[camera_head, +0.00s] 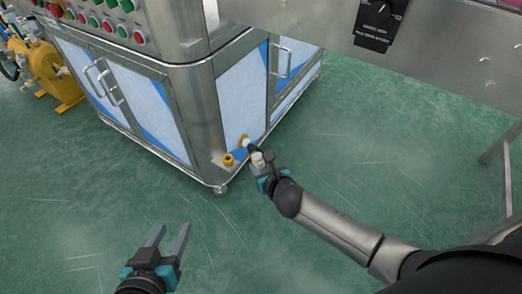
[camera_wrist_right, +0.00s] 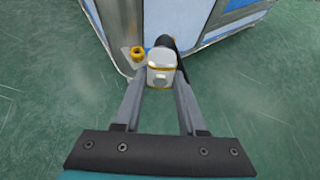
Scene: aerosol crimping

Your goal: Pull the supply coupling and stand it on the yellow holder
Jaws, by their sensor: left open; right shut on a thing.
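The supply coupling (camera_head: 257,158) is a pale body with a dark section, low at the machine cabinet's corner. Its far end meets the yellow-ringed port (camera_head: 243,140) on the cabinet face; I cannot tell how far it sits in. My right gripper (camera_head: 262,163) is shut on the coupling. In the right wrist view the coupling's white, yellow-edged end (camera_wrist_right: 161,72) shows between the fingers (camera_wrist_right: 162,84). The yellow holder (camera_head: 228,159) is a small ring just left of it, empty, also in the wrist view (camera_wrist_right: 138,53). My left gripper (camera_head: 168,240) is open and empty over the floor.
The steel cabinet (camera_head: 150,105) with blue-white doors and handles fills the upper left. A yellow machine (camera_head: 48,70) stands behind it at far left. A steel table or panel (camera_head: 430,45) with a black switch box (camera_head: 378,22) spans the upper right. The green floor between is clear.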

